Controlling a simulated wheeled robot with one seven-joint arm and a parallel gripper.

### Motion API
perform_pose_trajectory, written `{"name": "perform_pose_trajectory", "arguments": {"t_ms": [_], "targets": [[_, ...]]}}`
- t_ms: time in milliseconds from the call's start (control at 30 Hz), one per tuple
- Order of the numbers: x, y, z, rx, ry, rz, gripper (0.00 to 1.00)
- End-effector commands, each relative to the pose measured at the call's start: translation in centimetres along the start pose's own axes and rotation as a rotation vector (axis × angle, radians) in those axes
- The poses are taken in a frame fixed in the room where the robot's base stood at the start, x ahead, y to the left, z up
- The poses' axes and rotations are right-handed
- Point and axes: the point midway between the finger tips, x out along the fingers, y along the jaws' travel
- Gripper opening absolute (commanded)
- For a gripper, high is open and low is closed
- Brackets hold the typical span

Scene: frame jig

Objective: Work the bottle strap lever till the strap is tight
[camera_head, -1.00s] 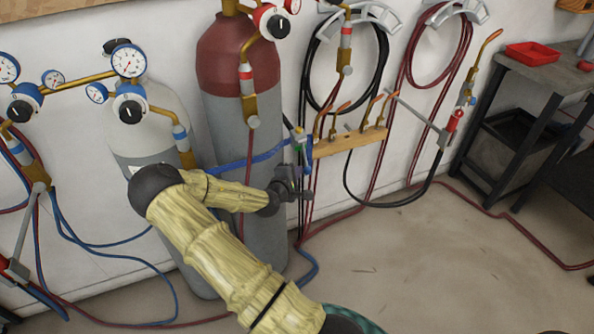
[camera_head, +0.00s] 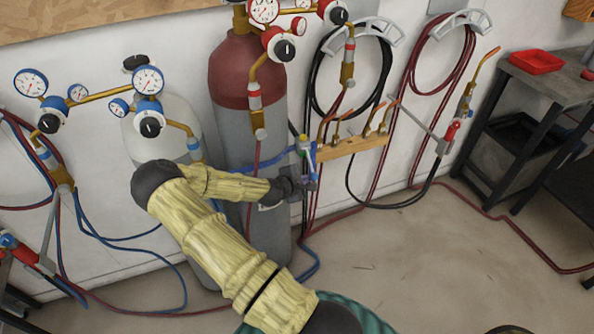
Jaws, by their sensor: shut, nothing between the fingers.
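The bottle is a tall grey gas cylinder (camera_head: 240,130) with a dark red top. A blue strap (camera_head: 245,167) runs around its middle. The strap ends at a small ratchet with a lever (camera_head: 304,147) at the bottle's right side, with blue, green and yellow parts. My gripper (camera_head: 312,184) is shut and empty, just below this ratchet. I cannot tell whether it touches the lever. My wrist covers part of the bottle, and how taut the strap is cannot be judged.
A white-topped cylinder (camera_head: 160,128) with gauges stands left of the bottle. A wooden torch rack (camera_head: 345,146) is close on the right. A black hose (camera_head: 318,90) and a red hose (camera_head: 417,80) hang on the wall. The floor (camera_head: 400,260) at right is mostly clear.

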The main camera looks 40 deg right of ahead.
Motion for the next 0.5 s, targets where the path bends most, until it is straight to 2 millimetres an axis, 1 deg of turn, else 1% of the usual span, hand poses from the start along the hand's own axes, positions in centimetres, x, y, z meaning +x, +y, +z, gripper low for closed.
{"name": "perform_pose_trajectory", "arguments": {"t_ms": [33,100,267,500], "targets": [[-0.6,0.7,1.1,-0.027,-0.005,-0.031,0.00],[-1.0,0.7,1.6,-0.070,-0.006,-0.077,0.00],[-1.8,0.8,2.4,-0.164,-0.006,-0.168,0.00],[-2.6,1.0,3.2,-0.158,-0.007,-0.162,0.00]]}}
